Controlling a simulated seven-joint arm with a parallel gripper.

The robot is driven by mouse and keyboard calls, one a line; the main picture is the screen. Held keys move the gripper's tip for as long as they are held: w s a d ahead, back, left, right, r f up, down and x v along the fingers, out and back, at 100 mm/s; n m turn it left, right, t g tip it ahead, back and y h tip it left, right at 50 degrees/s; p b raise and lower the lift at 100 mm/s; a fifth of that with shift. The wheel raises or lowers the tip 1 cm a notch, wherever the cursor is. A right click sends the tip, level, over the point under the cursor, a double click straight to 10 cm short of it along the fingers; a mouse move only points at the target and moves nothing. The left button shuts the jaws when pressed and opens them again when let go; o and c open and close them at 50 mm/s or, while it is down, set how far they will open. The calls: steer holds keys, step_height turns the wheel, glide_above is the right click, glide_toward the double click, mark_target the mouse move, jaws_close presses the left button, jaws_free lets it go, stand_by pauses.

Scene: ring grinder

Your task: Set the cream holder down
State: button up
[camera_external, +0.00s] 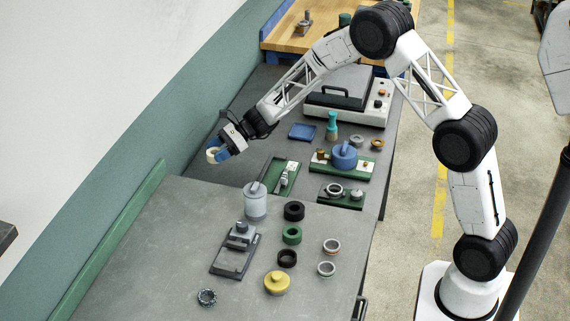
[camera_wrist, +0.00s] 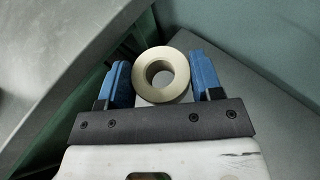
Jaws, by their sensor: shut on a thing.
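The cream holder (camera_external: 213,154) is a thick ring with a round hole, held at the end of my arm on the left in the external view. In the wrist view the cream holder (camera_wrist: 161,75) sits between the two blue fingers of my gripper (camera_wrist: 162,83), its hole facing the camera. In the external view my gripper (camera_external: 219,150) is over the left part of the grey benches, near the teal wall. It is shut on the holder. Whether the holder touches any surface below is hard to tell.
Nearby stand a grey-white canister (camera_external: 256,203), a dark grey fixture (camera_external: 235,250), a yellow knobbed part (camera_external: 277,283) and several rings. A blue tray (camera_external: 302,131) and green plates with fixtures (camera_external: 343,161) lie to the right. A green rail (camera_external: 110,238) runs along the left bench edge.

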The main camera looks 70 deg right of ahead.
mark_target(219, 175)
steer(key=shift+f, duration=1.75)
steer(key=shift+f, duration=1.85)
steer(key=shift+f, duration=0.1)
steer(key=o, duration=0.9)
steer(key=shift+o, duration=0.2)
steer(key=v, duration=1.2)
